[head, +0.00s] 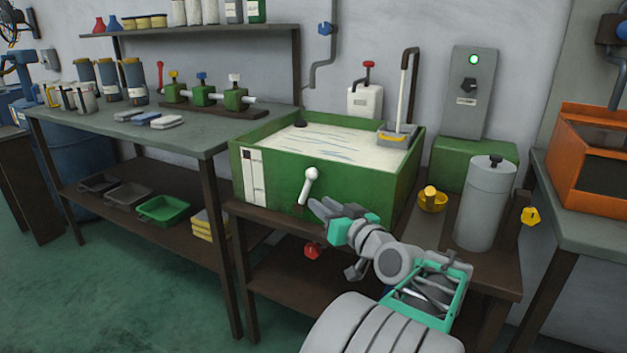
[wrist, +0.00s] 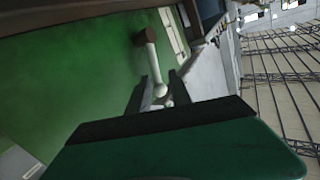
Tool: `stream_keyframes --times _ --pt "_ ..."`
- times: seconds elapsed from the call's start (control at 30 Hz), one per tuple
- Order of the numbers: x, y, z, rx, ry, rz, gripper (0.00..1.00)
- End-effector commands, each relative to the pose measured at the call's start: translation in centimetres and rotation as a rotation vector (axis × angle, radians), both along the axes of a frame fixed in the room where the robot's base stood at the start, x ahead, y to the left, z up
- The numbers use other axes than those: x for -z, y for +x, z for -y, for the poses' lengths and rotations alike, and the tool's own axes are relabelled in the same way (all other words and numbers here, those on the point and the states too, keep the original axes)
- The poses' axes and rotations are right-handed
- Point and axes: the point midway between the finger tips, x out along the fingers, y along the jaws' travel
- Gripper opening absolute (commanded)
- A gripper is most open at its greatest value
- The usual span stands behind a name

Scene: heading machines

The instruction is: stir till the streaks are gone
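A green tank (head: 330,186) stands on the dark bench, filled with pale liquid (head: 340,138) that shows thin blue-grey streaks. A white lever with a round knob (head: 310,175) sits on the tank's front wall. It also shows in the wrist view, with a brown pivot and a white ball (wrist: 160,89) at its end. My gripper (head: 318,207) is just in front of the tank, close to the lever's lower end. In the wrist view my gripper's two dark fingers (wrist: 162,85) are apart, one on each side of the ball. Whether either finger touches it cannot be told.
A grey box with a yellow edge (head: 397,135) and a tall-handled tool (head: 404,90) sit at the tank's right rim. A red valve knob (head: 312,251) is below.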

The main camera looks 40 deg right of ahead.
Motion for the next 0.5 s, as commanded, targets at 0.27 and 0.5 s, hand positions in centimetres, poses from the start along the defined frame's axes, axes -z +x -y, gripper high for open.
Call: stream_keyframes --times 0.27,0.5 --pt "-0.9 2.0 1.7 0.02 -0.01 0.043 0.25" --pt "-0.9 5.9 2.7 0.023 -0.009 0.041 0.25"
